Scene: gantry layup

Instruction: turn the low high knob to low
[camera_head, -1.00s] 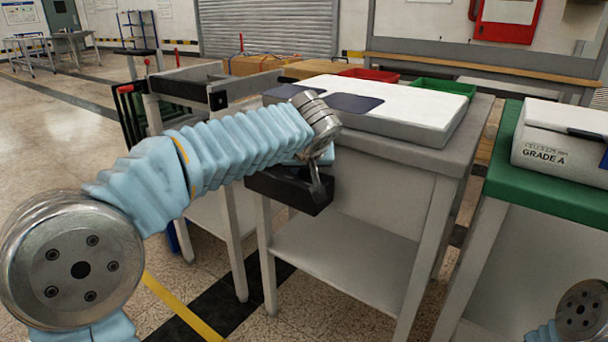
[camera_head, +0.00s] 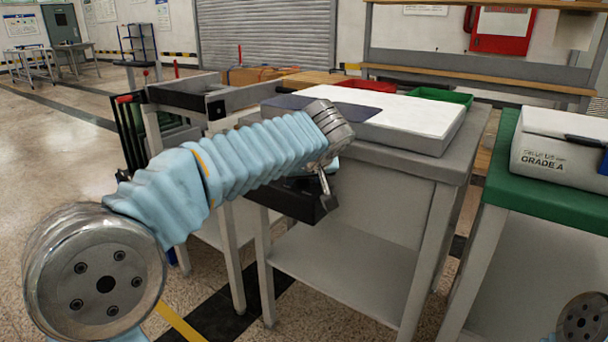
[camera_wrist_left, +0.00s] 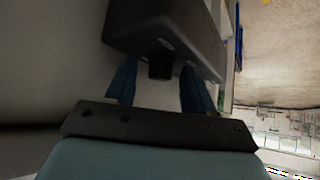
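A dark control box (camera_head: 296,203) is fixed to the side of the grey workbench, partly behind my left arm. In the left wrist view the dark box (camera_wrist_left: 170,28) fills the top, with a short black knob (camera_wrist_left: 160,67) sticking out of its face. My left gripper (camera_wrist_left: 157,72) is open, one blue finger on each side of the knob, with a visible gap at each side. I cannot tell how deep the fingertips reach along it. No low or high marking is readable. My right gripper is out of view.
A white board (camera_head: 418,113) lies on the grey workbench (camera_head: 400,166), with red (camera_head: 366,84) and green (camera_head: 440,96) bins behind. A green-topped table (camera_head: 545,184) with a white box (camera_head: 560,144) stands at right. A grey frame (camera_head: 185,98) stands close at left.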

